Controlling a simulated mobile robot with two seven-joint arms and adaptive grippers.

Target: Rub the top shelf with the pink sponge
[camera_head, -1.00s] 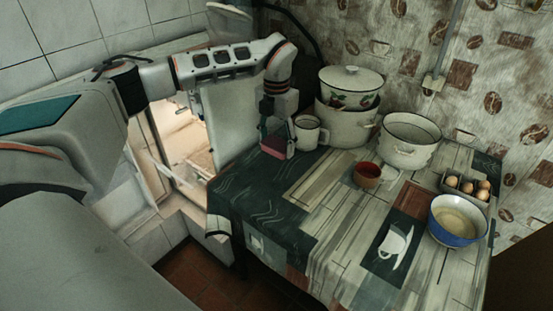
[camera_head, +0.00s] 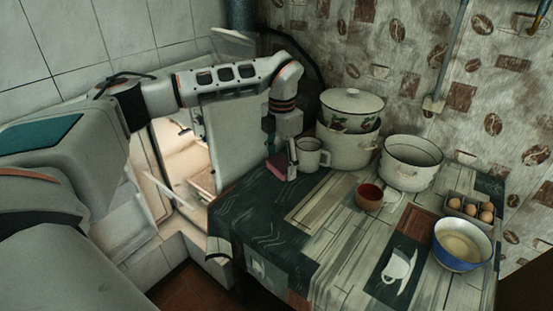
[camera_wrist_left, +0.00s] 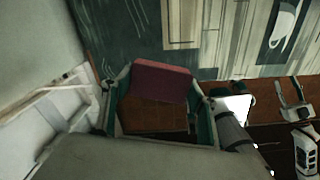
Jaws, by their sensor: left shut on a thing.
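My left gripper (camera_head: 283,164) hangs over the far left end of the table, near the white mug. It is shut on the pink sponge (camera_head: 277,164), which is small and partly covered by the fingers in the head view. In the left wrist view the sponge (camera_wrist_left: 160,82) spans between the two teal-sided fingers. A lit, open cabinet or fridge (camera_head: 172,140) stands left of the table, with pale shelf surfaces inside. My arm hides its upper part, so I cannot tell which shelf is the top one. The sponge is apart from these shelves. My right gripper does not show clearly.
The table (camera_head: 300,215) holds a white mug (camera_head: 312,154), stacked pots (camera_head: 348,147), a white pot (camera_head: 411,163), a red cup (camera_head: 369,196), an egg tray (camera_head: 468,206) and a blue bowl (camera_head: 462,243). A pale panel (camera_head: 232,125) stands between the lit opening and table.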

